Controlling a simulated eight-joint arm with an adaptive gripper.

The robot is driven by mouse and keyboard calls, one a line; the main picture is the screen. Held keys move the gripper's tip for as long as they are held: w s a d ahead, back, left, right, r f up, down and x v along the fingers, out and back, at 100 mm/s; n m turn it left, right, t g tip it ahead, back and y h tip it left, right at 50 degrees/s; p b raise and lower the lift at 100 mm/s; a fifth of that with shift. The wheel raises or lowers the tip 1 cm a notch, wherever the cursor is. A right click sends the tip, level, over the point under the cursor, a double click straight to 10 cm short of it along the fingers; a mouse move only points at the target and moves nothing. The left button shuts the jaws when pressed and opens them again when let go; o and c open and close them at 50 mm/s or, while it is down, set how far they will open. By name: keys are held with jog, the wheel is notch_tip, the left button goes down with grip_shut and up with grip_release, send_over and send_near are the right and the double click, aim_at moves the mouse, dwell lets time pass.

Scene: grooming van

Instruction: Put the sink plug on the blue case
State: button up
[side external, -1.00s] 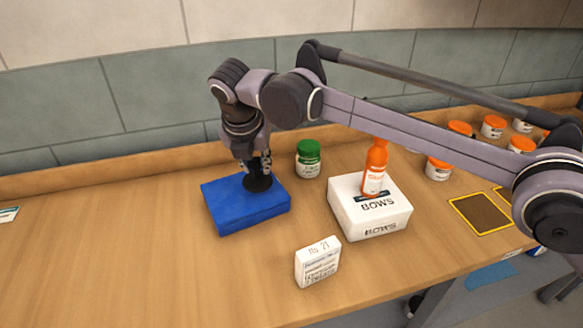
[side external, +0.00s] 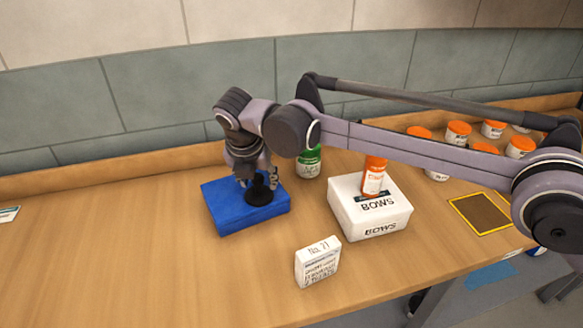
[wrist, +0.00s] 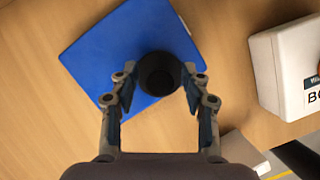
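The black sink plug (side external: 258,191) rests on top of the blue case (side external: 226,217), near the case's right side. In the wrist view the plug (wrist: 160,73) appears as a dark round shape lying over the blue case (wrist: 105,48), close to one edge. My gripper (side external: 245,174) is just behind and above the plug in the side view. In the wrist view my gripper (wrist: 159,72) has its two fingers spread on either side of the plug, with a small gap visible at each side. It is open and holds nothing.
A white box marked BOWS (side external: 369,212) stands right of the case with an orange bottle (side external: 374,177) on it. A green-lidded jar (side external: 309,163) is behind. A small white No. 21 box (side external: 317,262) is in front.

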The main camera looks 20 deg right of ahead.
jog(key=v, duration=1.2)
jog(key=s+d+r+m, duration=0.1)
jog(key=d+m, duration=0.4)
jog(key=d, duration=0.3)
jog(key=s+d+r+m+y, duration=0.1)
jog(key=d+r+m, duration=0.1)
jog(key=d+m, duration=0.3)
jog(key=s+d+r+m, duration=0.1)
jog(key=d+m, duration=0.3)
jog(key=d, duration=0.7)
jog(key=shift+d+r+m+t+y, duration=0.3)
jog(key=shift+d+r+m, duration=0.05)
jog(key=shift+r+m, duration=0.1)
jog(key=s+d+f+m+t, duration=0.2)
jog(key=s+d+f+m, duration=1.1)
jog(key=s+d+m, duration=0.3)
jog(key=shift+s+d+f+m, duration=0.2)
jog(key=shift+s+d+m, duration=0.25)
jog(key=shift+s, duration=0.55)
